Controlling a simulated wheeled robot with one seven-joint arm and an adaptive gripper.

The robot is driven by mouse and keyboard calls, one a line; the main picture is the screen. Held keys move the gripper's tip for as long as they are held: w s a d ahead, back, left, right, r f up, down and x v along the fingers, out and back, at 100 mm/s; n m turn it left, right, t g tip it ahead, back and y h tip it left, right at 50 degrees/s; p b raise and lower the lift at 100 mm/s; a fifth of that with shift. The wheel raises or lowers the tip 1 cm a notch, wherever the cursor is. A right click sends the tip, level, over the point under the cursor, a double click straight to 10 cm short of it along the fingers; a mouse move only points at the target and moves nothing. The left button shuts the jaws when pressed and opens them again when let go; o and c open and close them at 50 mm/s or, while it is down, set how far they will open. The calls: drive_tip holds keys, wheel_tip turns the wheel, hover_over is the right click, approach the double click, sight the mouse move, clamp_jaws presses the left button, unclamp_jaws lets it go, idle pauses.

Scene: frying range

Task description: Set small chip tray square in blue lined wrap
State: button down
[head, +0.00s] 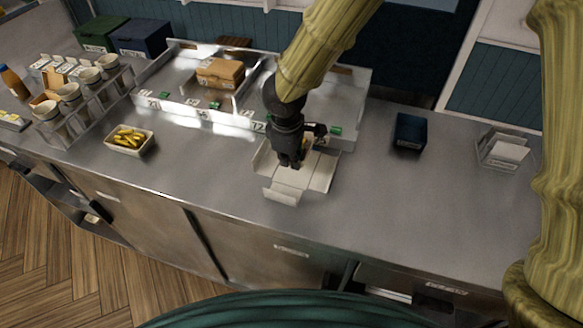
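A pale, unfolded wrap (282,194) with raised flaps lies on the steel counter, in the middle of the view. No blue lining can be made out on it. My black gripper (289,163) points down over the middle of this wrap. A small yellow patch shows just right of the fingers, perhaps chips; the gripper hides most of what is there. I cannot tell whether the fingers hold anything or touch the wrap. A small pale tray of yellow chips (130,138) stands on the counter at the left, apart from my gripper.
A raised steel rack (195,112) with number labels and a brown box (220,73) stands behind. Cups in a holder (90,92) stand far left. A dark blue container (410,131) and a white holder (502,150) stand right. The front right counter is clear.

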sight(291, 179)
drive_tip(key=shift+s+f, duration=0.15)
drive_tip(key=shift+f, duration=0.9)
drive_tip(key=shift+f+p, duration=0.45)
drive_tip(key=shift+f, duration=0.95)
drive_tip(key=shift+f, duration=0.1)
drive_tip(key=c, duration=1.6)
unclamp_jaws()
drive_tip(key=shift+c, duration=0.2)
wheel_tip(291, 179, up, 12)
drive_tip(key=s+b, duration=0.1)
drive_tip(key=b, duration=0.1)
drive_tip(key=shift+s+a, duration=0.25)
drive_tip(key=shift+a, duration=0.05)
